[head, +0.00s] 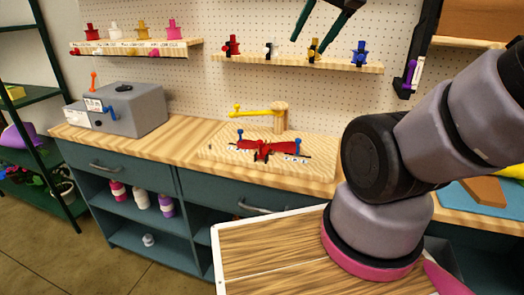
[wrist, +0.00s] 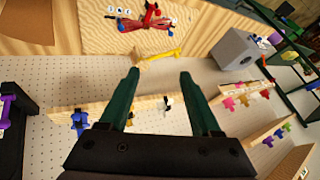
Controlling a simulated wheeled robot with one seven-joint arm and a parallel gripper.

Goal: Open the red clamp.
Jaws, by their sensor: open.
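A red clamp-like piece (head: 262,150) with spread red arms lies on the light wooden board (head: 215,153) on the counter. Small blue upright parts stand at its sides, and small white labels lie by it. The red piece also shows upside down at the top of the wrist view (wrist: 150,20). I cannot tell from these views whether it is open or shut. My gripper (wrist: 160,72) is open and empty, with dark green fingers. In the head view my gripper (head: 306,46) is high up, in front of the pegboard and well above the board.
A yellow lever (head: 255,112) on a wooden post stands behind the red piece. A wall shelf (head: 290,62) holds red, black-and-white, yellow and blue pieces near my gripper. A grey box (head: 135,110) stands at the counter's left. The counter between box and board is clear.

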